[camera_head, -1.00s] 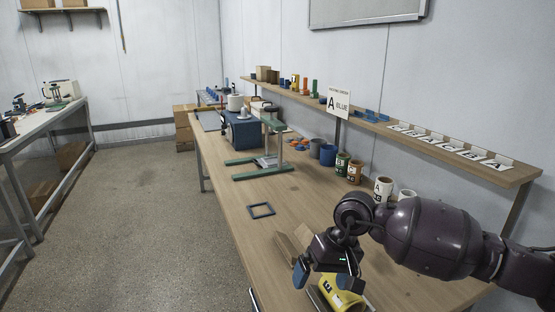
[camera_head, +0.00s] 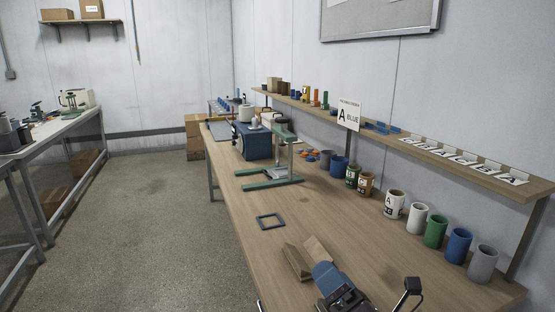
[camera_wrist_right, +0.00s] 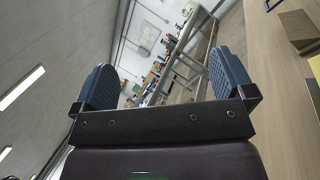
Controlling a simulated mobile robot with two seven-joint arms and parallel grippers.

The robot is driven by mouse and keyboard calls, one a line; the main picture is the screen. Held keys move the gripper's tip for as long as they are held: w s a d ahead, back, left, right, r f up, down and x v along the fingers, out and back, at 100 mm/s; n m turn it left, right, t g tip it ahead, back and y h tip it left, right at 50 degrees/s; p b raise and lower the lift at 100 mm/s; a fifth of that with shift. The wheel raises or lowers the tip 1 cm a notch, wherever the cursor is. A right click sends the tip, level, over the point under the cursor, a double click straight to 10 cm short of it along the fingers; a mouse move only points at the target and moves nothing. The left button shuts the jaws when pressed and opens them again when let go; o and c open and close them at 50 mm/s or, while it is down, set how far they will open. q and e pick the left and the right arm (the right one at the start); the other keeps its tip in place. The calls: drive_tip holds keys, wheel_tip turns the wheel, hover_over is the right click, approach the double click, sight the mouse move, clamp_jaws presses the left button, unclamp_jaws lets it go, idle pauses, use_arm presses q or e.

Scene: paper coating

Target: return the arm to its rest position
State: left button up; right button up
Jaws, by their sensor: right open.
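My right gripper (camera_head: 368,286) is low at the bottom edge of the head view, over the near end of the wooden workbench (camera_head: 240,205). In the right wrist view its two blue padded fingers (camera_wrist_right: 165,82) stand wide apart with nothing between them. Beyond them that view shows the floor and a far table, tilted. The rest of the right arm is cut off by the head view's bottom edge. My left gripper is not in view.
A wooden holder (camera_head: 297,263) lies close left of the gripper. A dark square frame (camera_head: 270,221) and a green stand (camera_head: 272,184) are farther back. Several mugs, including a green one (camera_head: 434,232) and a grey one (camera_head: 482,264), line the bench's right side below a shelf (camera_head: 440,152).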

drive_tip(key=s+d+f+m+g+h, duration=0.25)
drive_tip(key=d+f+m+h, duration=0.4)
drive_tip(key=m, duration=0.35)
drive_tip(key=s+d+f+m+g+h, duration=0.2)
drive_tip(key=s+d+f+m+h, duration=0.2)
drive_tip(key=d+f+m+h, duration=0.45)
drive_tip(key=s+d+f+m+g+y, duration=0.1)
drive_tip(key=s+f+m+g+y, duration=0.1)
drive_tip(key=s+f+m+g, duration=0.45)
drive_tip(key=s+d+f+m+g+y, duration=0.15)
drive_tip(key=s+m+g, duration=0.4)
drive_tip(key=s, duration=0.85)
drive_tip(key=w+f+t, duration=0.7)
drive_tip(key=f+t, duration=0.2)
drive_tip(key=shift+w+d+f, duration=0.15)
drive_tip(key=shift+f, duration=0.05)
